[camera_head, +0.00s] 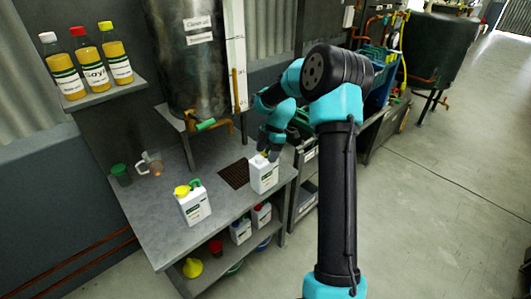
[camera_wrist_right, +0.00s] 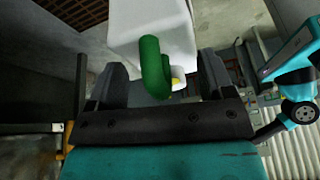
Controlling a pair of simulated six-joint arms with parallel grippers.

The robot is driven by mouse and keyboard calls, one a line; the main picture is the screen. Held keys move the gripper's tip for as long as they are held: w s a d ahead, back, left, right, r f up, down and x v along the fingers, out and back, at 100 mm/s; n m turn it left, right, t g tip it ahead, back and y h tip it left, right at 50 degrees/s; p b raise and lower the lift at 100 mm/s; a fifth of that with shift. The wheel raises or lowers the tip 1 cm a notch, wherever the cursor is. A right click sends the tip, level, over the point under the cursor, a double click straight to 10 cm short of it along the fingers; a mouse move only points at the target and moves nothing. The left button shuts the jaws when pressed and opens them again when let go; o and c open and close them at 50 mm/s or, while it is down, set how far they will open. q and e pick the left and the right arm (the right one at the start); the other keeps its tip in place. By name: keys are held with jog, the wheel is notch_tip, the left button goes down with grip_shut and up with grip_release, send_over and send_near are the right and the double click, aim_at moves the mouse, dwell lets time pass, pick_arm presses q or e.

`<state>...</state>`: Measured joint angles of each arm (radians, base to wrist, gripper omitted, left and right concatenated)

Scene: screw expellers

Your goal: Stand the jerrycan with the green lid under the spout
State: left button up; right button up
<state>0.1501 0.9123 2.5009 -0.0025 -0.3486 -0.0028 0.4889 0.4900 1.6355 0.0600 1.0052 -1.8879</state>
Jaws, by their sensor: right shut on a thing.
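My right gripper (camera_head: 271,153) is shut at the top of a white jerrycan (camera_head: 263,177), at or just above the bench's right edge. In the right wrist view this jerrycan (camera_wrist_right: 160,25) has a green curved handle (camera_wrist_right: 154,66) between the fingers and a small yellow part behind it. Its lid is hidden in the head view. Another white jerrycan (camera_head: 194,208), with a yellow lid and green handle, stands at the bench's front. The metal tank's brass spout, with a green lever (camera_head: 205,125), overhangs the bench. A dark grate (camera_head: 234,175) lies left of the held jerrycan. My left gripper is not in view.
A dark green cup (camera_head: 121,175) and a clear jug (camera_head: 152,164) stand at the bench's left. Bottles stand on a wall shelf (camera_head: 98,95). The lower shelf holds more jerrycans (camera_head: 240,231) and a yellow funnel (camera_head: 193,267). The grate is bare.

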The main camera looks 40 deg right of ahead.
jog(key=shift+w, duration=0.15)
jog(key=shift+w+d+f, duration=0.1)
jog(key=shift+w+f, duration=0.7)
jog(key=shift+w, duration=2)
jog(key=shift+w+d+f, duration=0.1)
jog(key=shift+w+f, duration=0.65)
jog(key=shift+w, duration=2)
jog(key=shift+w+d+f, duration=0.1)
jog(key=shift+w+f, duration=0.7)
jog(key=shift+w, duration=2)
jog(key=o, duration=1.4)
jog(key=v, duration=1.7)
jog(key=shift+r, duration=0.15)
jog(key=shift+d, duration=0.1)
